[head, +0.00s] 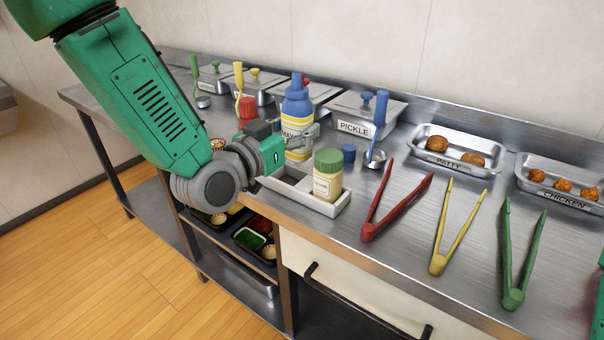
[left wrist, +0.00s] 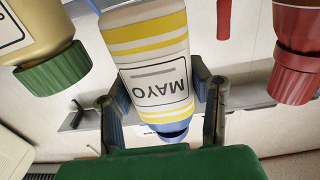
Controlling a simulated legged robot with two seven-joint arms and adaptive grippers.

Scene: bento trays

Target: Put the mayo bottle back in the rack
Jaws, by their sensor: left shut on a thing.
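The mayo bottle (head: 297,108), white with yellow stripes and a blue top, stands upright in the head view. My left gripper (head: 292,140) is shut on it from the left side. In the left wrist view the mayo bottle (left wrist: 158,62) shows upside down between the two fingers. The rack (head: 328,208) is a pale low tray at the counter's front edge, holding a green-capped bottle (head: 328,177). The mayo bottle's base is close to the rack's left part; I cannot tell whether it touches.
A red-capped bottle (head: 248,107) is partly hidden behind my left gripper. A small blue item (head: 348,153) stands behind the rack. Red tongs (head: 393,200), yellow tongs and green tongs lie to the right. Lidded steel containers, including the pickle one (head: 352,127), line the back.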

